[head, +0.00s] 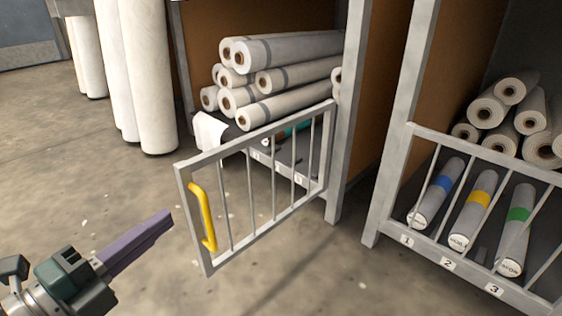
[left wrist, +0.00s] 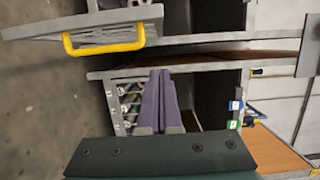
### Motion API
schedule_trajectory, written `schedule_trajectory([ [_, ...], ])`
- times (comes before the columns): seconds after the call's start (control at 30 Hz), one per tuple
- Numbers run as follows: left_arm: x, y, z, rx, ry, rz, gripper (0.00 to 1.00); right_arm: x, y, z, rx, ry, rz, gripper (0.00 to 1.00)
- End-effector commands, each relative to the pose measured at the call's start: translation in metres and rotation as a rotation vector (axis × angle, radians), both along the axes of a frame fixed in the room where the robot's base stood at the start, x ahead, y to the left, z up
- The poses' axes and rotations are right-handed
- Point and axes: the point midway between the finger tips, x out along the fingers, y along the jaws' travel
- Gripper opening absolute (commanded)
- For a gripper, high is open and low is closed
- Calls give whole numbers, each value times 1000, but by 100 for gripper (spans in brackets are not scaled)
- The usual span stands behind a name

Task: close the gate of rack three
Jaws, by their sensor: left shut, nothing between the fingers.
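A grey barred gate (head: 262,190) with a yellow handle (head: 202,215) stands swung open from the rack (head: 345,110) in the middle of the head view. It is hinged at the rack's right post, and its handle end juts out over the floor. The handle also shows at the upper left of the left wrist view (left wrist: 104,46). My left gripper (head: 168,217) is shut and empty, its purple fingers just left of the handle and apart from it. Its fingers also show in the left wrist view (left wrist: 160,80). My right gripper is not in view. No rack number is readable.
Pale rolls (head: 270,75) are stacked in the open rack. A second rack on the right has a closed gate (head: 480,155) and banded rolls above labels 1, 2 and 3. Tall white rolls (head: 150,80) stand at the back left. The floor (head: 300,285) before the gate is clear.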

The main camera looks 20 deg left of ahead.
Motion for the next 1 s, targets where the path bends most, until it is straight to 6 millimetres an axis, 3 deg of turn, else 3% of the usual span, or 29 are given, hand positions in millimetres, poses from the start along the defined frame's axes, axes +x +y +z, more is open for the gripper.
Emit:
schedule_trajectory([
  [0.27,30,-4,-3,5,-9,-2,0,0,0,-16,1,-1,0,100],
  [0.6,101,-14,-4,5,-10,-2,0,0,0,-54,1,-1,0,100],
  [0.8,110,14,-4,8,-4,-1,0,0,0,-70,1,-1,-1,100],
  [1.0,114,23,-1,4,-4,-1,0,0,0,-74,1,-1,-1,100],
])
